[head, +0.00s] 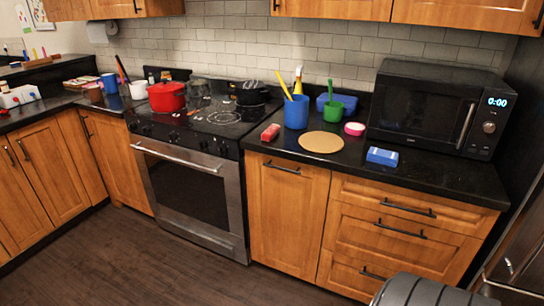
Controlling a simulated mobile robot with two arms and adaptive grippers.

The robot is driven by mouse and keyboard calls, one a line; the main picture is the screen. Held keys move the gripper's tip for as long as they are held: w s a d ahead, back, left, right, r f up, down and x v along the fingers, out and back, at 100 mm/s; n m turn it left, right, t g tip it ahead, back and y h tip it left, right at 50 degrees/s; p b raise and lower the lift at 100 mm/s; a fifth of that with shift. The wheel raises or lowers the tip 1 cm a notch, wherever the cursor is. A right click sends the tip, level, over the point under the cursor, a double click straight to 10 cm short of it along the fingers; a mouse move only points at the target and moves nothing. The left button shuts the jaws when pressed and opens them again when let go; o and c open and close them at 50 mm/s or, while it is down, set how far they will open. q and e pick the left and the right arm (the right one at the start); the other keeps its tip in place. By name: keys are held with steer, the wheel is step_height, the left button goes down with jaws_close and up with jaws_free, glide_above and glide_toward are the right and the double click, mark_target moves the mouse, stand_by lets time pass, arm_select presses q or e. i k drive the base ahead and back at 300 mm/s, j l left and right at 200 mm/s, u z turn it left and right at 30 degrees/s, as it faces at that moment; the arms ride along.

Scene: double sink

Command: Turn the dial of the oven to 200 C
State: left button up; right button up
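The oven (190,185) is a steel range with a dark glass door and a long bar handle (178,158), left of the middle in the head view. Its door is shut. Several small dark knobs sit on the black front strip above the handle, some at the left end (145,129) and some at the right end (204,145). They are too small for me to read their settings or tell which is the temperature dial. Neither of my grippers is in view.
A red pot (167,97) and a dark pot (251,93) stand on the cooktop. The black microwave (437,107), showing 0:00, stands on the right counter. A dark grey rounded thing (425,290) is at the bottom edge. The floor (150,260) before the oven is clear.

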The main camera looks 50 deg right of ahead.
mark_target(172, 137)
steer(key=i+z, duration=0.25)
steer(key=z, duration=0.15)
steer(key=i+j+z, duration=0.1)
steer(key=z, duration=0.35)
steer(key=i+j+z, duration=0.2)
steer(key=i+z, duration=0.2)
steer(key=i+j+z, duration=0.1)
steer(key=j+z, duration=0.15)
steer(key=z, duration=0.15)
steer(key=i+j+z, duration=0.2)
steer(key=z, duration=0.2)
